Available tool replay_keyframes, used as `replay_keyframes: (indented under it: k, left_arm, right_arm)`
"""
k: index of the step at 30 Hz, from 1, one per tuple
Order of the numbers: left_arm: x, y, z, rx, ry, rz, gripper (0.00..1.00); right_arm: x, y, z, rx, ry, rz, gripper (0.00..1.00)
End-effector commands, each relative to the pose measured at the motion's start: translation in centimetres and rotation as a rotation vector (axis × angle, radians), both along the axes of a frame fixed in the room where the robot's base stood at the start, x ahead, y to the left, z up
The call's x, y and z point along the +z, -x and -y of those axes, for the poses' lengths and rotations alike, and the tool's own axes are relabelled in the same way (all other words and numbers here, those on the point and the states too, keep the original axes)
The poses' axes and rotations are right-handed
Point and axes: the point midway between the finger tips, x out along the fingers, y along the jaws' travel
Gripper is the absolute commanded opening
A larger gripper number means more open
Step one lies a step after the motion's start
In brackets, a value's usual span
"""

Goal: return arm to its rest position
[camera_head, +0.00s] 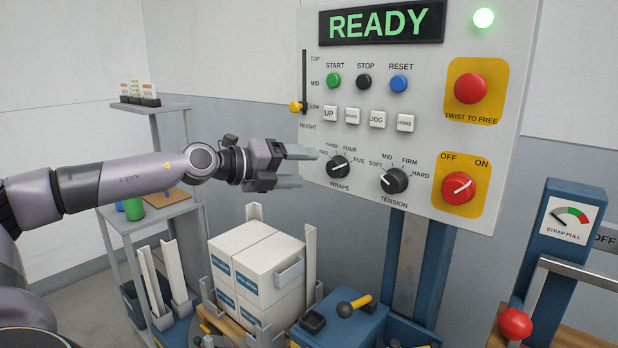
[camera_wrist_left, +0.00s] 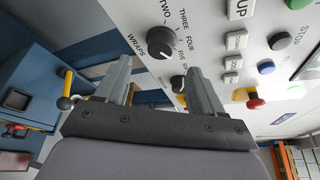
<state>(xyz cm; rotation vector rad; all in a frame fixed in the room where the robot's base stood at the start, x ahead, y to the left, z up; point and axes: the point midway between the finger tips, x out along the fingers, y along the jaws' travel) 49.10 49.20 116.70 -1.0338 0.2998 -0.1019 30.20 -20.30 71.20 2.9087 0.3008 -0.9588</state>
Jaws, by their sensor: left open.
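My left arm (camera_head: 110,190) reaches in from the left. My left gripper (camera_head: 306,167) is open and empty, with its two fingers spread in front of the control panel (camera_head: 430,130). Its tips are just left of the black WRAPS knob (camera_head: 340,167) in the head view. I cannot tell whether they touch the panel. In the left wrist view the open fingers (camera_wrist_left: 160,66) point toward the panel, and the WRAPS knob (camera_wrist_left: 160,46) shows between and beyond them. My right gripper is not in view.
The panel's display (camera_head: 380,22) reads READY and a green lamp (camera_head: 484,18) is lit. The TENSION knob (camera_head: 394,180) is right of WRAPS. Stacked white boxes (camera_head: 250,240) stand below the gripper. A shelf (camera_head: 150,107) and a trolley (camera_head: 150,213) stand near the arm.

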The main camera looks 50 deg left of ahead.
Motion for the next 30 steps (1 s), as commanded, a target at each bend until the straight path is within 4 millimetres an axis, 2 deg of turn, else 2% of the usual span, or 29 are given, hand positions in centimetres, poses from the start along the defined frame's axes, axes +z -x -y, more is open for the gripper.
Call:
replay_keyframes:
  k: [22,26,30]
  left_arm:
    - [0.0,0.3,0.2,-0.005,0.005,-0.001,0.68]
    - [-1.5,-0.8,2.3,-0.047,0.043,-0.014,0.68]
    - [-5.0,-2.6,7.1,-0.131,0.152,-0.048,0.68]
  right_arm:
    - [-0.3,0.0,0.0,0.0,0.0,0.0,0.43]
    - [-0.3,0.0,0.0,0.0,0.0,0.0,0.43]
    - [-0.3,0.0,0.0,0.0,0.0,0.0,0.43]
